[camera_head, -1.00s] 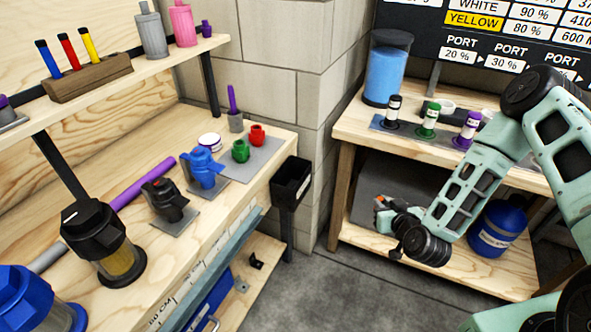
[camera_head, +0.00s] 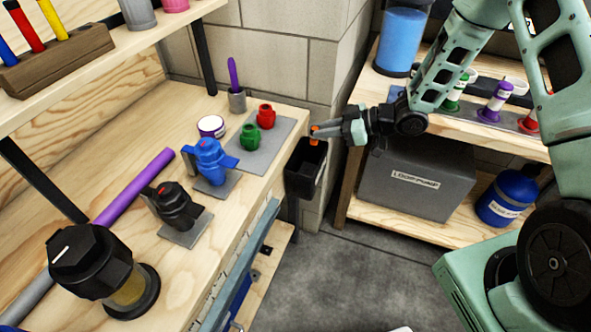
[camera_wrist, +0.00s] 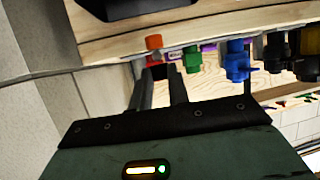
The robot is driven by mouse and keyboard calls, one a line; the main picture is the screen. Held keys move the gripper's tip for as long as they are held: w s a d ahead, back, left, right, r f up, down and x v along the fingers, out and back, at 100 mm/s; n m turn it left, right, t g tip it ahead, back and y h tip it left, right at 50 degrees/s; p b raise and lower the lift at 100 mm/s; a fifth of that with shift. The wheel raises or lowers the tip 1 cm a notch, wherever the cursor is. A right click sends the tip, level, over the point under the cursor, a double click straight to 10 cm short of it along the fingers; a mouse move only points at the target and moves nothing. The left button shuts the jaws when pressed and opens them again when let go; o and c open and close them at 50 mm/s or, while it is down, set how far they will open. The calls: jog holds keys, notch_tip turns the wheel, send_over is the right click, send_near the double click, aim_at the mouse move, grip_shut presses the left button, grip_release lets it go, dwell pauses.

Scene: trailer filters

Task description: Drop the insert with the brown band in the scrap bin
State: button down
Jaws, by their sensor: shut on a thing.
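My gripper (camera_head: 325,133) is shut on a small insert with orange ends (camera_head: 314,141), held by its fingertips. Its orange end also shows past the fingertips in the wrist view (camera_wrist: 154,42). The fingers hide its middle, so I cannot make out a brown band. The black scrap bin (camera_head: 305,172) hangs at the right end of the left workbench, open at the top. In the head view the insert appears just above the bin's upper right rim, apart from it. A black bin edge (camera_wrist: 130,10) shows at the top of the wrist view.
The left bench (camera_head: 110,165) carries red (camera_head: 266,117), green (camera_head: 250,137) and blue (camera_head: 210,162) fittings near the bin. A block wall (camera_head: 290,70) stands behind. The right bench holds coloured inserts and a blue-filled container (camera_head: 402,40). Grey floor is clear between the benches.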

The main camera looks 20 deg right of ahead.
aim_at(323, 157)
jog(key=shift+f+b, duration=2.45)
jog(key=shift+f, duration=0.5)
jog(key=c, duration=1.3)
grip_release()
jog(key=shift+o, duration=0.2)
jog(key=v, duration=1.7)
jog(key=shift+s, duration=0.2)
jog(key=shift+d, duration=0.15)
